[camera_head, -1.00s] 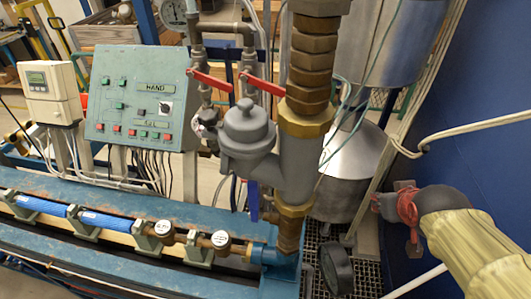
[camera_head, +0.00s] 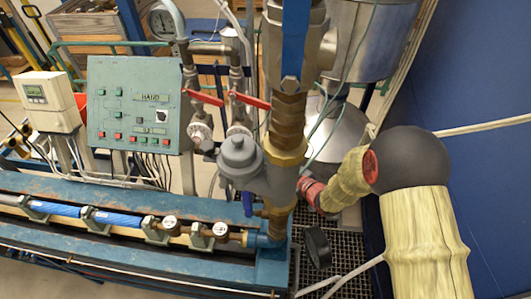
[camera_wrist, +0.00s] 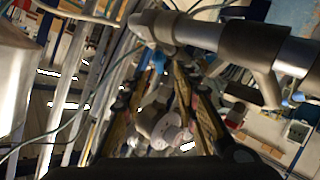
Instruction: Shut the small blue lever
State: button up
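The small blue lever (camera_head: 247,203) hangs upright on the left side of the pipework, below the grey domed housing (camera_head: 240,160). In the wrist view, my gripper (camera_wrist: 159,72) is open, with one finger on each side of the picture's middle. A grey fitting with a pale round face (camera_wrist: 172,133) shows between the fingers, with no clear grip on it. In the head view my arm comes in from the right and its wrist end reaches the right side of the brass pipe; the fingers cannot be made out there. I cannot pick out the lever for certain in the wrist view.
Two red levers (camera_head: 204,97) (camera_head: 250,100) sit on pipes behind the grey housing. The thick vertical pipe (camera_head: 290,120) stands between my arm and the blue lever. A black round handle (camera_head: 318,247) is below my wrist. A green control panel (camera_head: 135,105) stands left.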

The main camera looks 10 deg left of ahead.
jog(key=p+x, duration=0.1)
jog(key=x, duration=0.6)
jog(key=shift+w+a, duration=0.25)
jog(key=c, duration=0.3)
jog(key=c, duration=0.4)
grip_shut()
